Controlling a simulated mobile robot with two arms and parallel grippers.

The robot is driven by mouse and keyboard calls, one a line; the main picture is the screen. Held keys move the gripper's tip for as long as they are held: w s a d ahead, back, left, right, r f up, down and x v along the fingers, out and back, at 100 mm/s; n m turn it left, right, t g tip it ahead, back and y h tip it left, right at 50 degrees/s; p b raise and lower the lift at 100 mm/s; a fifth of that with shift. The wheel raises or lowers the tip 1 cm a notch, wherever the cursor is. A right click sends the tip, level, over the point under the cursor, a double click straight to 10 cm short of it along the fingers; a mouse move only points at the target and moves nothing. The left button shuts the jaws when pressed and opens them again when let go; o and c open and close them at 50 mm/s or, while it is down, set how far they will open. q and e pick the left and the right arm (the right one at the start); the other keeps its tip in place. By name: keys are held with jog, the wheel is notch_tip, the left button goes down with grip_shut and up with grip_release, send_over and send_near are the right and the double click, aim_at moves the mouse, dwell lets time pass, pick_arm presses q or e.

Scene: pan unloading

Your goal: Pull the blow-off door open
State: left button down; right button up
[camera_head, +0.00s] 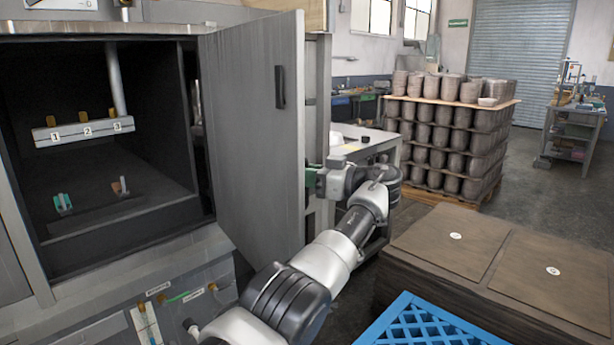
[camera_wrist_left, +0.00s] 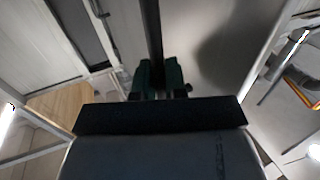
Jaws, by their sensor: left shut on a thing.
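The blow-off door (camera_head: 245,130) is a grey metal panel with a dark handle (camera_head: 280,87). It stands swung open at the right side of the dark chamber (camera_head: 95,215). My left gripper (camera_head: 313,180) is at the door's free right edge, below the handle's height, with its green fingers partly hidden behind the edge. In the left wrist view the green fingers (camera_wrist_left: 158,76) are shut around a thin dark upright edge (camera_wrist_left: 152,28), the door's edge. My right gripper is in neither view.
Inside the chamber is a numbered bar (camera_head: 85,131) and small clips. A blue grid crate (camera_head: 425,325) and brown-topped stacks (camera_head: 435,240) stand at the lower right. A pallet of stacked pots (camera_head: 450,140) is behind. Grey floor shows beyond the stacks.

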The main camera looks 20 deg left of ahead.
pick_arm(q)
jog(key=shift+w+a+r, duration=0.1)
jog(key=shift+r, duration=0.05)
jog(key=c, duration=1.5)
grip_release()
jog(key=o, duration=0.3)
jog(key=shift+a, duration=0.2)
jog(key=shift+d, duration=0.1)
jog(key=shift+d, duration=0.1)
jog(key=shift+f, duration=0.25)
